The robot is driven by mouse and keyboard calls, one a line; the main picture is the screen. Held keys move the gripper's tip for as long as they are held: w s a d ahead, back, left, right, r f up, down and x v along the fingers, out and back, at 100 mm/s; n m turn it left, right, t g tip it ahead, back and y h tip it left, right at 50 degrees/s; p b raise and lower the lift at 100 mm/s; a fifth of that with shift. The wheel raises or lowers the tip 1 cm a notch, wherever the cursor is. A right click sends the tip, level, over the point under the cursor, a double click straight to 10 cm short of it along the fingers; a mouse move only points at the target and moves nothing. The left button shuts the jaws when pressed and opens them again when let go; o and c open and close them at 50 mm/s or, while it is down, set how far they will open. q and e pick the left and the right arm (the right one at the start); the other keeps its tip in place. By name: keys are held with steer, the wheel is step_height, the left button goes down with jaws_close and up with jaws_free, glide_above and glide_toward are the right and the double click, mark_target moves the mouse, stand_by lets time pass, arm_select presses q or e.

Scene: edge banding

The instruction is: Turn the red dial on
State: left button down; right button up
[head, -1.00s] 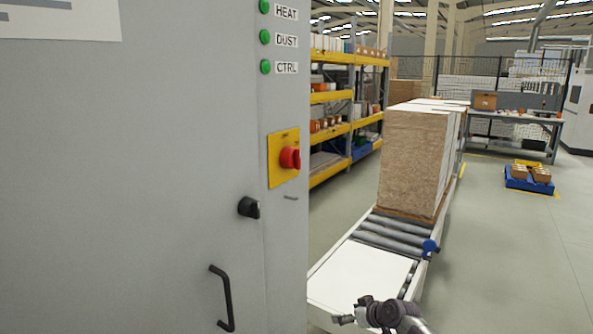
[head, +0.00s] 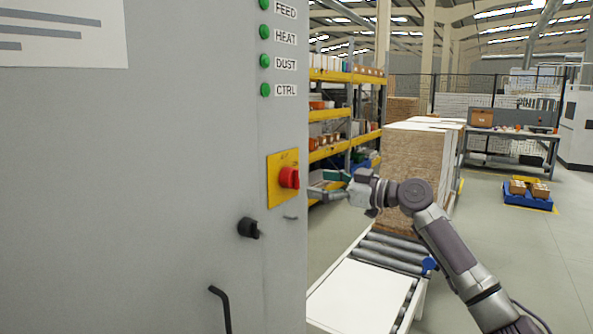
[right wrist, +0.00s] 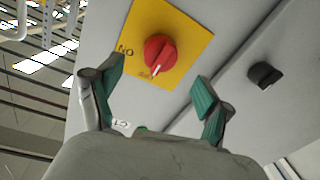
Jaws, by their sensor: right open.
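The red dial (head: 289,177) sits on a yellow plate (head: 275,190) on the grey cabinet's right part. In the right wrist view the red dial (right wrist: 158,53) stands beyond and between my fingertips, on its yellow plate (right wrist: 190,30) with printed lettering, partly readable. My right gripper (head: 326,188) is just right of the dial in the head view, its fingers pointing at the cabinet. In the right wrist view my right gripper (right wrist: 158,85) is open, with green-padded fingers apart and nothing between them; it does not touch the dial. My left gripper is not in view.
A black knob (head: 248,228) and a black handle (head: 221,308) are on the cabinet (head: 150,200) below the dial. Green indicator lights (head: 265,61) are above it. A roller conveyor (head: 385,255) with stacked boards (head: 415,165) stands at right.

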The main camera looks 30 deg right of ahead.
mark_target(296, 179)
steer(key=p+x, duration=0.2)
steer(key=x, duration=0.5)
steer(key=shift+p, duration=0.35)
steer(key=c, duration=1.2)
steer(key=shift+o, duration=0.2)
